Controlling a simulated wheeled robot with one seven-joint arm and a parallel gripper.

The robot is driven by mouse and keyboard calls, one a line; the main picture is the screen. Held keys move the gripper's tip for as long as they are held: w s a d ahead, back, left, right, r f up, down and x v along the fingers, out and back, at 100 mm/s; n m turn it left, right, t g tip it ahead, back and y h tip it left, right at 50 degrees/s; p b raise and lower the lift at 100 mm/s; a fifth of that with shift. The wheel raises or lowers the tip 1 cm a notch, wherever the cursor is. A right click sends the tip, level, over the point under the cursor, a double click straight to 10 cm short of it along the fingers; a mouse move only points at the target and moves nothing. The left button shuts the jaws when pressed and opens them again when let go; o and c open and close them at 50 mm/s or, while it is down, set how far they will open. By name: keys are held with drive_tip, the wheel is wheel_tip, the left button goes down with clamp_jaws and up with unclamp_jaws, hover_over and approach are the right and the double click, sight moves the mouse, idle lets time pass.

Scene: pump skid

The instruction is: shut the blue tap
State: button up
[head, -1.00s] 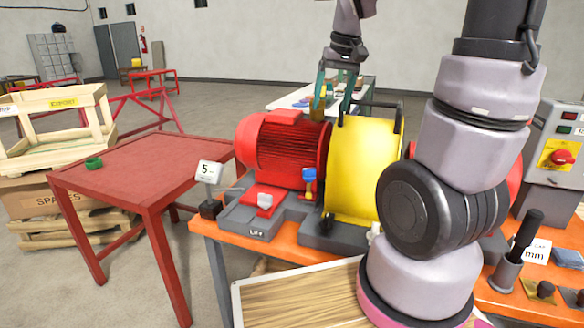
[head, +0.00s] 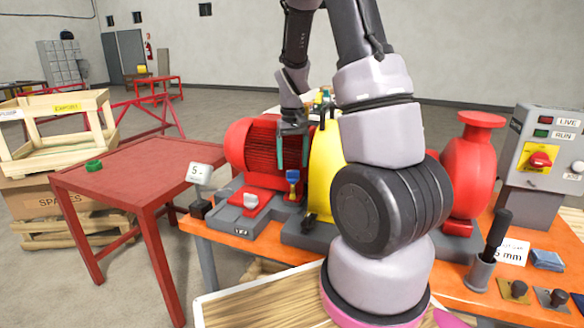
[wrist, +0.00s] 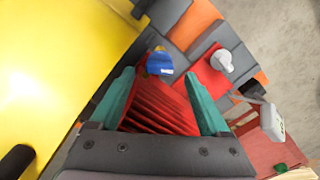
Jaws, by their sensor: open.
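The blue tap (head: 292,177) stands on the grey skid base in front of the red motor (head: 262,146). It has a blue handle on a brass-coloured body. It also shows in the wrist view (wrist: 160,63), just beyond and between my fingertips. My gripper (head: 292,160) is open, pointing down in front of the motor, with its teal fingers above the tap. In the wrist view my gripper (wrist: 166,85) has nothing between its fingers, and the tap appears apart from both.
A yellow guard (head: 325,165) stands right of the tap. A grey-white knob on a red block (head: 250,202) is to its left. A number 5 sign (head: 200,174) stands at the bench's left corner. A red table (head: 130,175) is further left.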

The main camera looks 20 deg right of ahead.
sight(293, 177)
drive_tip(key=shift+f, duration=1.25)
clamp_jaws()
drive_tip(key=shift+m, duration=0.3)
drive_tip(key=m, duration=0.3)
drive_tip(key=shift+m, duration=1.6)
